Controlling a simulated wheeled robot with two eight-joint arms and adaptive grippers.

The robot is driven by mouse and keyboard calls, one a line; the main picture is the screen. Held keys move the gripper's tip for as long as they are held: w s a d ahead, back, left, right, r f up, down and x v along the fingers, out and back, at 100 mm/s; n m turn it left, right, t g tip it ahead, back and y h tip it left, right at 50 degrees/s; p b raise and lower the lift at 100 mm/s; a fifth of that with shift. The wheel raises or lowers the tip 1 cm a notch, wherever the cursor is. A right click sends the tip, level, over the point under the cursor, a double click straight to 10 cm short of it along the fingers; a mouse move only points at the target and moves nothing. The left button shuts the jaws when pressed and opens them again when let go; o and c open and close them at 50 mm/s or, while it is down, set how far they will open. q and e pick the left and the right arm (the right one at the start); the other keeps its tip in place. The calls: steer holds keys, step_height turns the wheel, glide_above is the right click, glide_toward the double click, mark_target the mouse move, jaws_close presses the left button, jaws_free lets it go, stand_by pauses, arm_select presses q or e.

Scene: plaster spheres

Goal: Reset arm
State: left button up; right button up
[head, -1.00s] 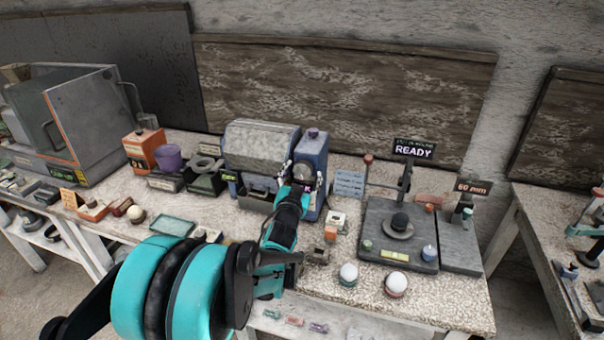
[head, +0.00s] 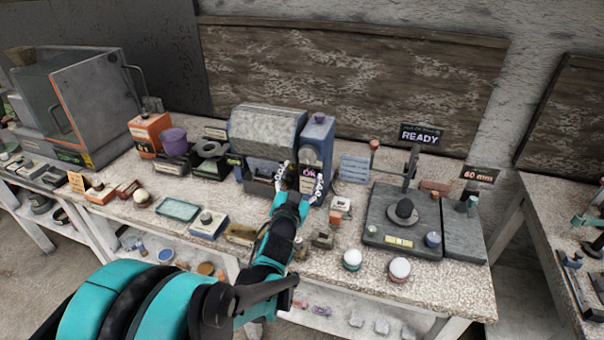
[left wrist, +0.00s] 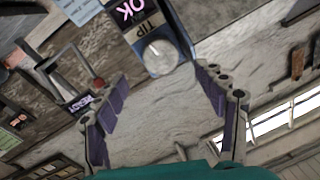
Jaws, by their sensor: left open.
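My left gripper (head: 300,180) is open and empty, its fingers spread in front of the blue machine (head: 317,140) with the lit OK display (head: 308,172). In the left wrist view the two purple-padded fingers (left wrist: 165,98) stand wide apart. The blue machine's front (left wrist: 148,35) shows beyond them, with a TIP label and a round whitish piece (left wrist: 157,57). That round piece lies past the fingertips, with nothing between the pads. My left arm reaches up from the bottom left in the head view. My right gripper is in neither view.
Two white spheres (head: 400,267) (head: 352,258) sit on small bases at the bench's front right. A grey plate station (head: 385,225) with a READY sign (head: 421,135) stands behind them. A purple cup (head: 174,140) and a teal tray (head: 178,209) are left of my arm.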

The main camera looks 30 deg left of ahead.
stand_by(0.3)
arm_select(q)
steer(key=s+d+f+g+h, duration=0.3)
steer(key=s+d+f+g, duration=0.2)
steer(key=s+d, duration=0.4)
steer(key=s+d+f+g+h, duration=0.3)
steer(key=s+d+f+g, duration=0.2)
steer(key=s+d, duration=0.4)
steer(key=shift+s+d+f, duration=0.25)
steer(key=shift+s+f, duration=0.6)
steer(key=shift+s, duration=0.4)
steer(key=shift+c, duration=0.3)
